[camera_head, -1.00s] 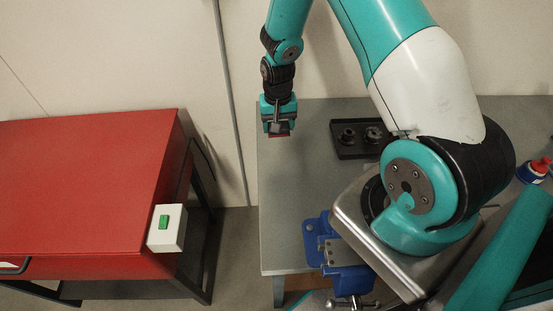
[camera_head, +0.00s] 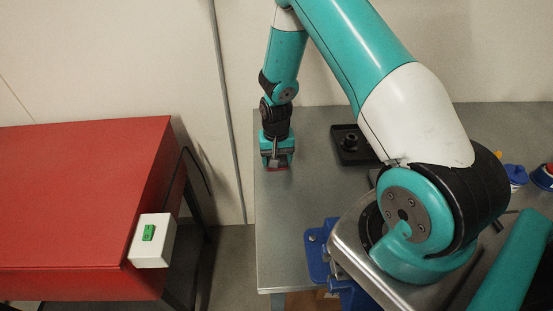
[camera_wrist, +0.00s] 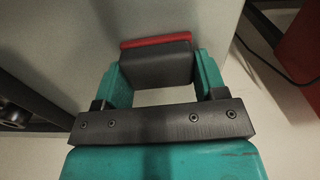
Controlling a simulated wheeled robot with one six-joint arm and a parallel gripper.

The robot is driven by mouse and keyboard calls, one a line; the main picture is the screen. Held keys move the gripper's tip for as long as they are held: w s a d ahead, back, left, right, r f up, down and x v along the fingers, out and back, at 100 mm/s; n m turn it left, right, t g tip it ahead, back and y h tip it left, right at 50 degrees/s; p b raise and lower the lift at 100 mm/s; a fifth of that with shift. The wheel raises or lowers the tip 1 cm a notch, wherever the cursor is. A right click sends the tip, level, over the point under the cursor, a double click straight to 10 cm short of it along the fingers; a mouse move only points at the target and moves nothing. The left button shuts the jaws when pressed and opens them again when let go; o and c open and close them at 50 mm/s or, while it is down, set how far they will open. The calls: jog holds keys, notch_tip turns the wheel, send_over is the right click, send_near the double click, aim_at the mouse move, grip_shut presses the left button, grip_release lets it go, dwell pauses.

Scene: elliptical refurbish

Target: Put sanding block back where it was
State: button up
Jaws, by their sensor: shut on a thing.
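The sanding block shows in the wrist view as a dark grey block (camera_wrist: 158,66) with a red strip along its far edge. My gripper (camera_wrist: 157,84) is shut on it, with a teal finger on each side. In the head view my gripper (camera_head: 277,158) points down over the left end of the grey workbench (camera_head: 290,225), close to its left edge. Only a thin red edge of the sanding block (camera_head: 277,169) shows below the fingers there. I cannot tell whether the block touches the bench top.
A black tray (camera_head: 348,158) with round parts stands right of my gripper, partly hidden by my arm. A blue vise (camera_head: 318,250) is at the bench's front. A red cabinet (camera_head: 80,190) with a green-buttoned white box (camera_head: 150,240) stands left, across a gap. Blue-and-white containers (camera_head: 516,175) stand far right.

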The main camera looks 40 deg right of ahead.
jog(key=shift+f, duration=0.2)
jog(key=o, duration=1.2)
jog(key=shift+r, duration=0.2)
notch_tip(320, 180, up, 12)
jog(key=p, duration=0.9)
jog(key=s+a+r+n+y, duration=0.2)
jog(key=s+a+r+n, duration=0.15)
jog(key=a+r, duration=0.95)
jog(key=s+a+r+n, duration=0.3)
jog(key=s+r, duration=0.2)
jog(key=s, duration=0.1)
jog(key=s+a+r+n+y, duration=0.1)
jog(key=s+a+r+n, duration=0.2)
jog(key=s+r, duration=0.2)
jog(key=s+a+r+n+y, duration=0.1)
jog(key=s+a+r+n, duration=0.2)
jog(key=s+r, duration=0.3)
jog(key=shift+s+a+r+n, duration=0.1)
jog(key=shift+s+a+n, duration=0.15)
jog(key=shift+s, duration=0.35)
jog(key=shift+s+a+n, duration=0.15)
jog(key=shift+s+n, duration=0.05)
jog(key=shift+s, duration=0.4)
